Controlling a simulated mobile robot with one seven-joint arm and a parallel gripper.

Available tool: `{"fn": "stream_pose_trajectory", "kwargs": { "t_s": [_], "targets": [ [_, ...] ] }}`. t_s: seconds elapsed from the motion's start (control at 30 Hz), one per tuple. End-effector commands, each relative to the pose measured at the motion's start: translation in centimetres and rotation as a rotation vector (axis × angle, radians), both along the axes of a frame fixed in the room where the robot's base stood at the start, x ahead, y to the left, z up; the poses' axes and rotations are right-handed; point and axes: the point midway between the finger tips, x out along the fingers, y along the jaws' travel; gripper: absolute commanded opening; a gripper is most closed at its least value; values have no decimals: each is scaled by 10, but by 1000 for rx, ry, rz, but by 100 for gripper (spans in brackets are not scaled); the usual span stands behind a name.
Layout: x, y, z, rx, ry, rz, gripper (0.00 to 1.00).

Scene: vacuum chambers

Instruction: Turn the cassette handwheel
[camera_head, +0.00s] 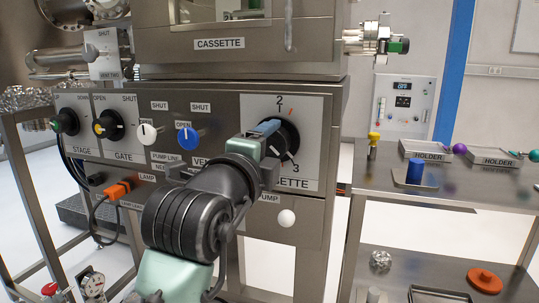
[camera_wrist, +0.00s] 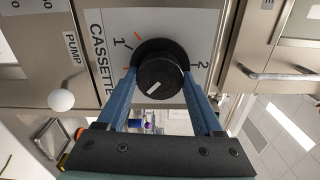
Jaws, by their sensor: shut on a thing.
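The cassette handwheel is a round black knob (camera_head: 288,136) on a pale plate at the right end of the control panel. It also shows in the wrist view, where the handwheel (camera_wrist: 160,72) has a white pointer line on its face, slanting toward the lower left. The numbers 1 and 2 and orange marks are printed around it there; 2 and 3 show in the head view. My gripper (camera_head: 266,133) is at the handwheel, its blue fingers (camera_wrist: 160,88) on either side of the knob and shut on it. My gripper hides part of the knob and plate in the head view.
Left on the panel are the stage knob (camera_head: 68,121), gate knob (camera_head: 108,125), a white knob (camera_head: 146,134) and a blue knob (camera_head: 187,138). A white pump knob (camera_head: 286,218) sits just below. A side table (camera_head: 460,187) with holders stands at the right.

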Motion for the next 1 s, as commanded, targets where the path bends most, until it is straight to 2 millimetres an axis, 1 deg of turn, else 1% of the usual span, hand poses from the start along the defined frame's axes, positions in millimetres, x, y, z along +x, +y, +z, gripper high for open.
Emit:
{"fn": "stream_pose_trajectory", "kwargs": {
  "t_s": [0.03, 0.5, 0.73, 1.0],
  "targets": [
    [0, 1, -4, 47, -11, 1, 13],
    [0, 1, -3, 443, -138, 0, 13],
    [0, 1, -3, 570, -180, -1, 13],
    [0, 0, -2, 644, -205, -2, 13]
  ]
}}
